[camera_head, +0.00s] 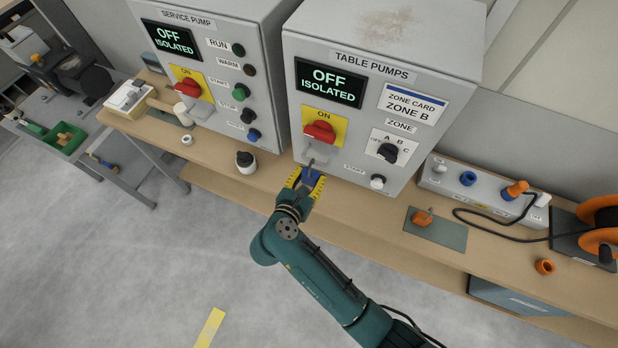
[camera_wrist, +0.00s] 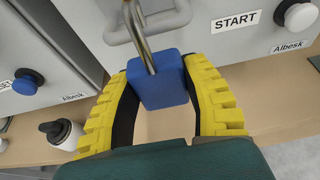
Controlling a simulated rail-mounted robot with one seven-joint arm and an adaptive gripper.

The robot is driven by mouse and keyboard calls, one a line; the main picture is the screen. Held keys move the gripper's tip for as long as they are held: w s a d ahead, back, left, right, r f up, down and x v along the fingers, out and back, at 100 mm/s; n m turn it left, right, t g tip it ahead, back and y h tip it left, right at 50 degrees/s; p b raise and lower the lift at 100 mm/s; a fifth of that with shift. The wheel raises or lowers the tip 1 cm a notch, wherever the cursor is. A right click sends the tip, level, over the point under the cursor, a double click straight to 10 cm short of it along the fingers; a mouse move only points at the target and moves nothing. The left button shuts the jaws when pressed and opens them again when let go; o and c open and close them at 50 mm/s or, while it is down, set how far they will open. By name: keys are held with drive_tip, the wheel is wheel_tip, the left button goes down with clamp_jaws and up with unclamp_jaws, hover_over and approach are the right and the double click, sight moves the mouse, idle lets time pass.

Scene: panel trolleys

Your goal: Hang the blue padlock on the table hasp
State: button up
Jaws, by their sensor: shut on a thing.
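The blue padlock (camera_head: 311,178) is held upright between the yellow fingers of my gripper (camera_head: 305,184), at the lower left of the TABLE PUMPS panel. In the wrist view the padlock's blue body (camera_wrist: 158,84) sits between both fingers (camera_wrist: 165,98), with its steel shackle (camera_wrist: 140,38) pointing up. A grey hasp loop (camera_wrist: 178,17) on the panel front is at the shackle. The shackle overlaps the loop in the wrist view; I cannot tell whether it passes through it or only lies in front.
The TABLE PUMPS panel (camera_head: 360,115) reads OFF ISOLATED, with a red handle (camera_head: 320,131) above the padlock. A small black-topped bottle (camera_head: 246,162) stands left on the bench. An orange padlock-like item (camera_head: 424,219) lies on a grey mat (camera_head: 450,234) to the right.

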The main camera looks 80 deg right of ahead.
drive_tip(key=shift+d, duration=0.15)
drive_tip(key=shift+s+d, duration=0.15)
drive_tip(key=shift+d, duration=0.75)
drive_tip(key=shift+r, duration=0.1)
drive_tip(key=shift+f+b, duration=0.65)
drive_tip(key=shift+f, duration=0.5)
idle(0.8)
drive_tip(key=o, duration=1.2)
drive_tip(key=shift+c, duration=0.2)
drive_tip(key=v, duration=1.2)
